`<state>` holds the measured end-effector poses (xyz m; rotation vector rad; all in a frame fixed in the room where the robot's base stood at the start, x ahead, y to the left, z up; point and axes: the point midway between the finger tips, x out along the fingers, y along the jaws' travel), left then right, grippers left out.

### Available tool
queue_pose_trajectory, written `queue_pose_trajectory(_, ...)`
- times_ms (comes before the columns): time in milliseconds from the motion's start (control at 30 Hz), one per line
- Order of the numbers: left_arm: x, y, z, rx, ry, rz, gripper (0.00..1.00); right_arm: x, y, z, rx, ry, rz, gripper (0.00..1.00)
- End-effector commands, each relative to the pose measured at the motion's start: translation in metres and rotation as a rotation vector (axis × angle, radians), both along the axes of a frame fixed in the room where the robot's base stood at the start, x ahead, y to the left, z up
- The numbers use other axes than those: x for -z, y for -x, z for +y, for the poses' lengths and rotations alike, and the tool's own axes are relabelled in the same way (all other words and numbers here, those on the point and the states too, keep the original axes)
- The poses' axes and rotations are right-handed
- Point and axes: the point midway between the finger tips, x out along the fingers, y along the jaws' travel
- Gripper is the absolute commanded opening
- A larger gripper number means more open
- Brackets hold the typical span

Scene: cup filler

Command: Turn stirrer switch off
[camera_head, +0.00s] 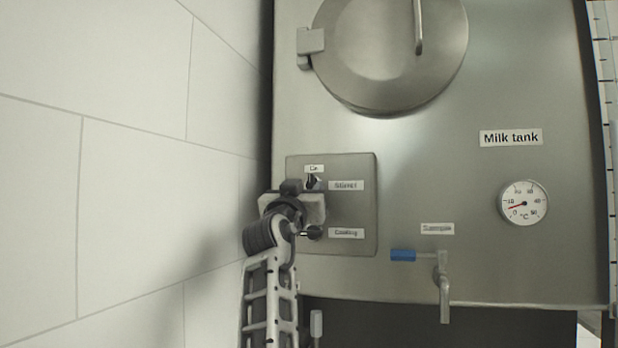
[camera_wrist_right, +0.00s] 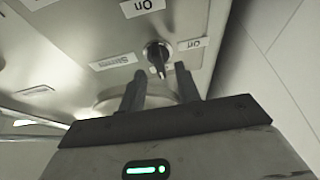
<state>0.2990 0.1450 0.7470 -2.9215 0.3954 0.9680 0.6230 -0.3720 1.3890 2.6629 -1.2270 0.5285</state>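The stirrer switch is a small dark knob (camera_head: 313,182) on the tank's control panel, left of its "Stirrer" label (camera_head: 346,185). In the right wrist view the knob (camera_wrist_right: 157,50) has its pointer toward the picture's bottom, with "On" (camera_wrist_right: 142,8) and "Off" (camera_wrist_right: 191,44) labels around it. My right gripper (camera_head: 303,188) is at the panel's left side, close to the knob. In the right wrist view its two fingers are apart (camera_wrist_right: 160,71), with the knob's pointer near the gap between them. Contact cannot be told. My left gripper is not in view.
The steel control panel (camera_head: 357,207) also carries a cooling switch (camera_head: 314,232) just below, close to my right wrist. A tiled wall (camera_head: 130,170) stands close on the left. A tap with a blue handle (camera_head: 403,255) is lower right; a round lid (camera_head: 385,50) is above.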

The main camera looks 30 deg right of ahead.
Motion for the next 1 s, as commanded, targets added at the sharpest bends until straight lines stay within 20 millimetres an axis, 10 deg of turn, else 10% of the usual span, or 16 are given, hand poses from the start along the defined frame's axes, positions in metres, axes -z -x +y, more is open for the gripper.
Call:
queue_pose_trajectory(533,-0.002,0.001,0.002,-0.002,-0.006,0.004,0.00,-0.009,-0.015,-0.017,0.000,0.001,0.000,0.33)
queue_pose_trajectory(667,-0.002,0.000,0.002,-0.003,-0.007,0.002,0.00,-0.009,-0.015,-0.017,0.000,0.001,0.000,0.00)
queue_pose_trajectory(1000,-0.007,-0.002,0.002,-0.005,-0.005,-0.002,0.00,-0.010,-0.015,-0.017,0.001,0.015,0.015,0.00)
